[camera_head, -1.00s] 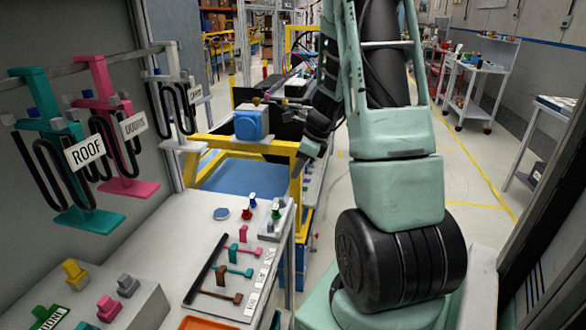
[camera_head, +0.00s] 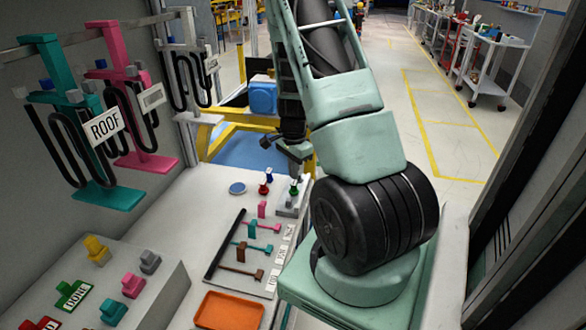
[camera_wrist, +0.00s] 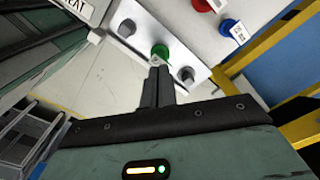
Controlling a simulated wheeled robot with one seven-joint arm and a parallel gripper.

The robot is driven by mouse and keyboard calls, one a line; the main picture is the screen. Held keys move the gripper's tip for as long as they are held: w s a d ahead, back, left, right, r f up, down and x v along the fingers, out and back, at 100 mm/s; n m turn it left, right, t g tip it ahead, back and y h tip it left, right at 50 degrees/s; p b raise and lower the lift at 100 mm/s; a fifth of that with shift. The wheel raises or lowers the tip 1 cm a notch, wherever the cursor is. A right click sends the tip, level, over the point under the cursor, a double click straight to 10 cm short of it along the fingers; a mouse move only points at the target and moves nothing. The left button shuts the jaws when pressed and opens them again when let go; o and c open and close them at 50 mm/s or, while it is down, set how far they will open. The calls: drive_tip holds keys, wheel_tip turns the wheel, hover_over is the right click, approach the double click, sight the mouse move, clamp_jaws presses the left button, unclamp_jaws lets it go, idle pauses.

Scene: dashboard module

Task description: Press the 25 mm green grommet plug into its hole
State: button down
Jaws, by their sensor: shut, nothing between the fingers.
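The green plug (camera_head: 293,189) stands on a light grey block (camera_head: 288,211) at the far right of the white bench. In the wrist view, the green plug (camera_wrist: 160,50) sits between two grey pegs on the pale block (camera_wrist: 150,27), with a small white tag beside it. My gripper (camera_wrist: 158,68) is shut and empty, its fingertips just at the near side of the plug; whether they touch it is unclear. In the head view, my gripper (camera_head: 297,165) points down above the block. How deep the plug sits and its hole are hidden.
Coloured T-shaped parts (camera_head: 257,248) and an orange tray (camera_head: 230,311) lie nearer. A yellow frame (camera_head: 215,140) stands behind the bench.

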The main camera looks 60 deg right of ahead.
sight(294, 182)
drive_tip(key=shift+f+b, duration=0.3)
drive_tip(key=shift+f, duration=0.45)
drive_tip(key=shift+f, duration=0.2)
drive_tip(key=shift+r, duration=0.1)
wheel_tip(294, 182, up, 3)
drive_tip(key=p, duration=0.2)
drive_tip(key=shift+p, duration=0.3)
wheel_tip(294, 182, up, 17)
